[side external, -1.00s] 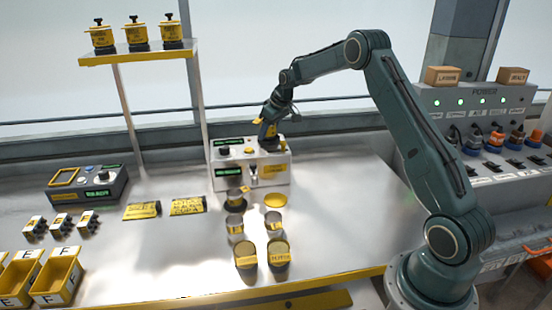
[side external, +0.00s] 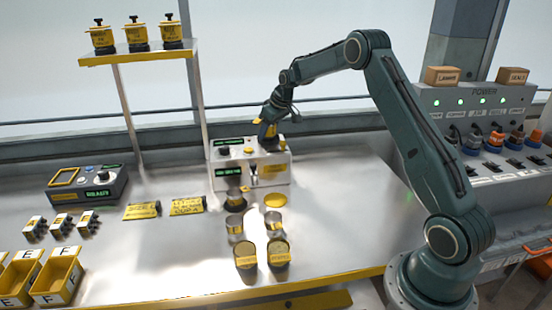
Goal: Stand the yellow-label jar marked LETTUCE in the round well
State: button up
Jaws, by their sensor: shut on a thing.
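My gripper (side external: 268,133) is over the right part of the white seeder box (side external: 222,165) at the back of the bench. It is shut on a small dark jar with yellow on it (side external: 266,130), mostly hidden by the fingers. Its lettering cannot be read. The jar is upright or nearly so, at the box's top. The round well cannot be made out beneath it, and I cannot tell whether the jar touches the box. Several other jars with yellow labels stand in front, among them a front left one (side external: 245,256) and a front right one (side external: 279,254).
A yellow disc (side external: 275,200) lies before the box. Two yellow plates (side external: 187,206) and a dark control box (side external: 88,183) are to the left. Yellow bins (side external: 58,273) stand front left. A shelf (side external: 140,55) holds three yellow pots. The bench right of the jars is clear.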

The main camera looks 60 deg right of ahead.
jog(key=shift+s+f, duration=0.1)
dwell(0.5)
jog(key=shift+r, duration=1.25)
jog(key=shift+f, duration=0.55)
jog(key=shift+f, duration=0.35)
